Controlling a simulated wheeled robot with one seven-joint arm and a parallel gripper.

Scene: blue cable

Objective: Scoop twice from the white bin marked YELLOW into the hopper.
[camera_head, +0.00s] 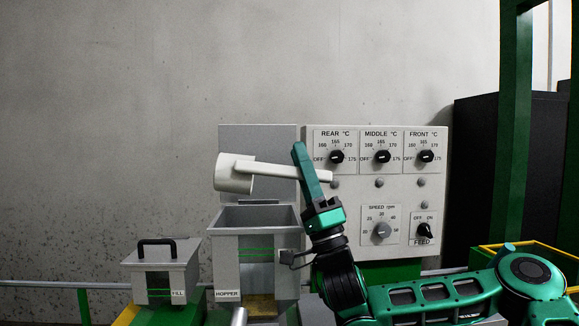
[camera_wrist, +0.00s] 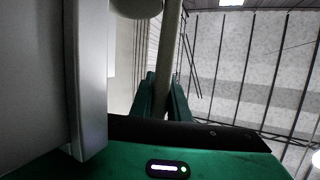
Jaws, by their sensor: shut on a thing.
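My gripper (camera_head: 303,158) is shut on the handle of a white scoop (camera_head: 236,176) and holds it above the hopper (camera_head: 227,252). The scoop's cup lies on its side, to the left of the gripper, over the hopper's open top and apart from it. I cannot tell whether anything is in the cup. In the wrist view the scoop handle (camera_wrist: 172,45) runs up between my green fingers (camera_wrist: 162,92), and part of the cup shows at the top edge. The hopper's inside is mostly hidden. The white bin marked YELLOW is not in view.
A control panel (camera_head: 355,189) with dials and a FEED switch stands behind my gripper, right of the hopper. A small lidded box marked FILL (camera_head: 160,270) stands left of the hopper. A green post (camera_head: 512,120) and a dark cabinet (camera_head: 475,180) are at the right.

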